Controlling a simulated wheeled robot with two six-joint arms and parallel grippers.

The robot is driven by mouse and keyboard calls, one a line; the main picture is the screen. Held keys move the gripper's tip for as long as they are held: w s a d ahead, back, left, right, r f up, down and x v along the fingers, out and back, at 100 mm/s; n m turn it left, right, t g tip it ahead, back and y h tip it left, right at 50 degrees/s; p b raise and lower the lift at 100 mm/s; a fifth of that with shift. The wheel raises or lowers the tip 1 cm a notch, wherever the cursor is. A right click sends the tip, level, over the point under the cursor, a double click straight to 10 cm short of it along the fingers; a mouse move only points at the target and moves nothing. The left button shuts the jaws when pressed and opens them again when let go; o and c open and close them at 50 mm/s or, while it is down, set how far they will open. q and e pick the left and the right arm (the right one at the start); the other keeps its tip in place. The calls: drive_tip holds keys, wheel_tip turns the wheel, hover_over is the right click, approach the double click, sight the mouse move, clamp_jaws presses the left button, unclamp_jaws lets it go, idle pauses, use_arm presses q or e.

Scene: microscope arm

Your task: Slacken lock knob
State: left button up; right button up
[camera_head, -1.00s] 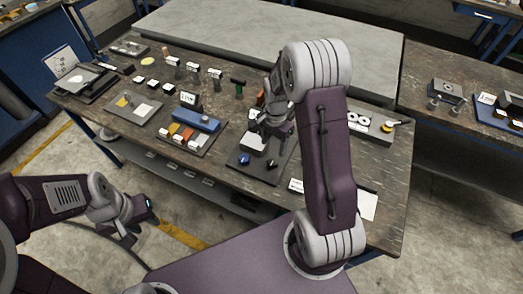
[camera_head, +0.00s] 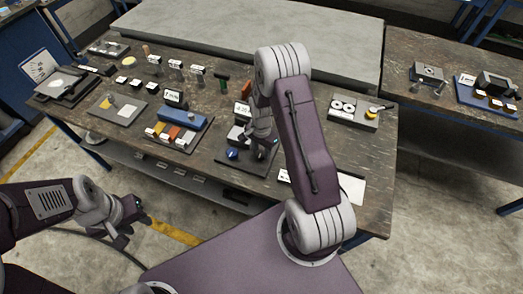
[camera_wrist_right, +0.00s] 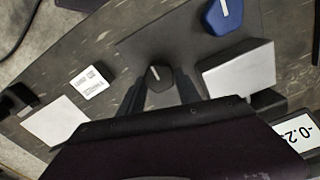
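A black knob (camera_wrist_right: 158,76) with a pale line stands on a dark grey plate (camera_wrist_right: 130,45) in the right wrist view. A blue knob (camera_wrist_right: 222,16) with a white line sits on the same plate; it also shows in the head view (camera_head: 232,154). I cannot tell by a label which is the lock knob. My right gripper (camera_wrist_right: 159,82) points down at the black knob, its dark fingers open on either side of it; contact is unclear. In the head view my right gripper (camera_head: 262,150) is low over the plate. My left gripper (camera_head: 136,207) is off the table, its fingers unclear.
A blue box (camera_head: 183,120) and coloured blocks lie left of the plate. A tray with white rings (camera_head: 352,112) is at the right.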

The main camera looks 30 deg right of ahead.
clamp_jaws()
drive_tip(key=n, duration=0.4)
drive_tip(key=shift+w, duration=0.1)
drive_tip(key=n, duration=0.3)
drive_tip(key=shift+a+n, duration=0.1)
drive_tip(key=shift+n, duration=0.2)
drive_tip(key=n, duration=0.4)
drive_tip(key=shift+a, duration=0.1)
drive_tip(key=shift+w+n, duration=0.1)
drive_tip(key=shift+n, duration=1.9)
